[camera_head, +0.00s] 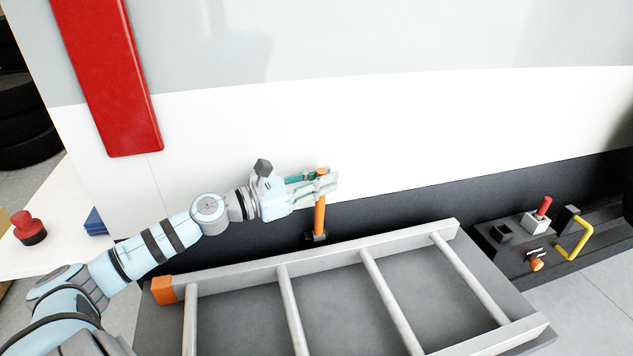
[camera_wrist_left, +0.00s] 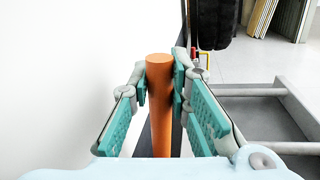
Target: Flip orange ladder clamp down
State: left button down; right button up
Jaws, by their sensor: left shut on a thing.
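The orange ladder clamp (camera_head: 319,216) is a round bar that stands nearly upright from a small dark mount (camera_head: 316,237) behind the ladder. My left gripper (camera_head: 316,185) is shut on the upper end of the clamp. In the left wrist view the clamp (camera_wrist_left: 160,100) stands between the teal pads of the left gripper (camera_wrist_left: 160,88). The clamp's lower end is hidden there. My right gripper is not in view.
A white and grey caravan wall (camera_head: 420,130) rises close behind the clamp. A red panel (camera_head: 108,75) hangs at upper left. A red button (camera_head: 29,227) sits on a white table. A red lever (camera_head: 544,206) and a yellow handle (camera_head: 574,242) are at right.

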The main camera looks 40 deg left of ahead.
pick_arm(q)
jog(key=s+d+f+m+p, duration=0.2)
jog(key=s+d+m+p, duration=0.1)
jog(key=d+m+p, duration=0.1)
jog(key=shift+s+d+t+h+p, duration=0.3)
jog(key=shift+s+d+h+p, duration=0.1)
jog(key=shift+d+p, duration=0.1)
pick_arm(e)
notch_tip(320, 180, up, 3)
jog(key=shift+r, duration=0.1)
pick_arm(q)
jog(key=c, duration=1.8)
grip_release()
jog(key=shift+d, duration=0.1)
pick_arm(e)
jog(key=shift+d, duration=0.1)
